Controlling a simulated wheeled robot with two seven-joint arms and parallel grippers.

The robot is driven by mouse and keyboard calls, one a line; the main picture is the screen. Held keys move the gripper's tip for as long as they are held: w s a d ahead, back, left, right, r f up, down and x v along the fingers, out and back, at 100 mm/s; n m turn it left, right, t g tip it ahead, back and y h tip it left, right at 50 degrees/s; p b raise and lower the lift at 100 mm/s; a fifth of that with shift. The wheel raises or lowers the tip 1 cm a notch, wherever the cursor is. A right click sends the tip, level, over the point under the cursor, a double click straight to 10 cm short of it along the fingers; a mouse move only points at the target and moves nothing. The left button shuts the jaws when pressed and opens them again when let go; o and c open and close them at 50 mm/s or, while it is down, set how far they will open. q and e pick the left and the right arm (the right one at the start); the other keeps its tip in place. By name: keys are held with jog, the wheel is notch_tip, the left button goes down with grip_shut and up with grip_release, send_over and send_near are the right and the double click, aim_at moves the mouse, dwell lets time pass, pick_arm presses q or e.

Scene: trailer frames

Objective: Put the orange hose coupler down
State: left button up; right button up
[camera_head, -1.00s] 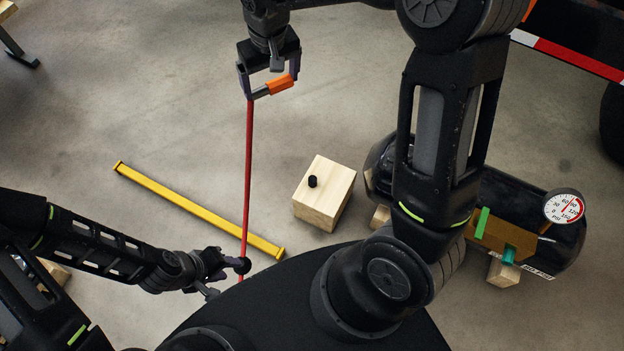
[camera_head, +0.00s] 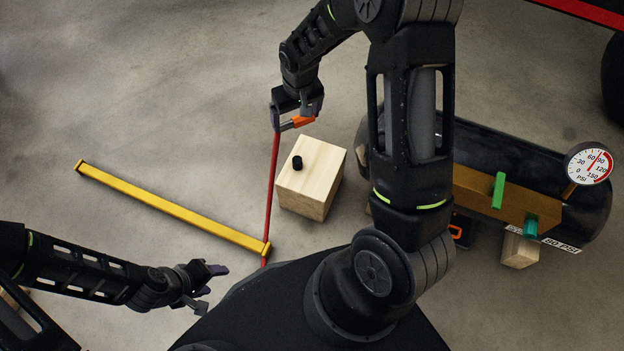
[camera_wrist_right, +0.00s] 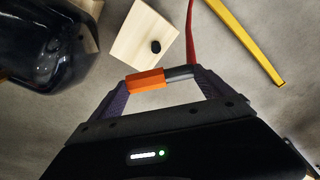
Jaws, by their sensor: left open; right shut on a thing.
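The orange hose coupler (camera_head: 303,121) has a grey end and a red hose (camera_head: 271,190) attached to it. My right gripper (camera_head: 297,121) is shut on the coupler, just beyond the upper left of a wooden block in the head view. In the right wrist view the orange coupler (camera_wrist_right: 145,80) lies across between the two fingers (camera_wrist_right: 163,85). The red hose runs down in the head view, past the end of a yellow bar, and goes out of sight behind my base. My left gripper (camera_head: 211,284) is open and empty, left of the hose.
A wooden block (camera_head: 309,190) with a small black knob stands on the floor. A yellow bar (camera_head: 165,205) lies to the left. A black tank (camera_head: 595,205) with a pressure gauge (camera_head: 588,163) stands at the right on wooden blocks. The floor at upper left is clear.

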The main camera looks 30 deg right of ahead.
jog(key=b, duration=0.8)
send_over(319, 176)
notch_tip(319, 176, down, 18)
pick_arm(q)
notch_tip(319, 176, down, 11)
jog(key=shift+w+a, duration=0.35)
pick_arm(e)
jog(key=shift+s+r+m, duration=0.1)
jog(key=shift+s+m, duration=0.25)
jog(key=shift+m, duration=0.05)
pick_arm(q)
jog(key=f+b, duration=0.2)
jog(key=shift+w+f+b, duration=0.25)
jog(key=shift+f+b, duration=0.05)
pick_arm(e)
notch_tip(319, 176, down, 6)
jog(key=shift+f, duration=0.15)
pick_arm(q)
jog(key=shift+w+d+f+t+b, duration=0.1)
jog(key=shift+f+t+b, duration=0.2)
jog(key=shift+f+b, duration=0.55)
pick_arm(e)
jog(key=shift+f, duration=1.85)
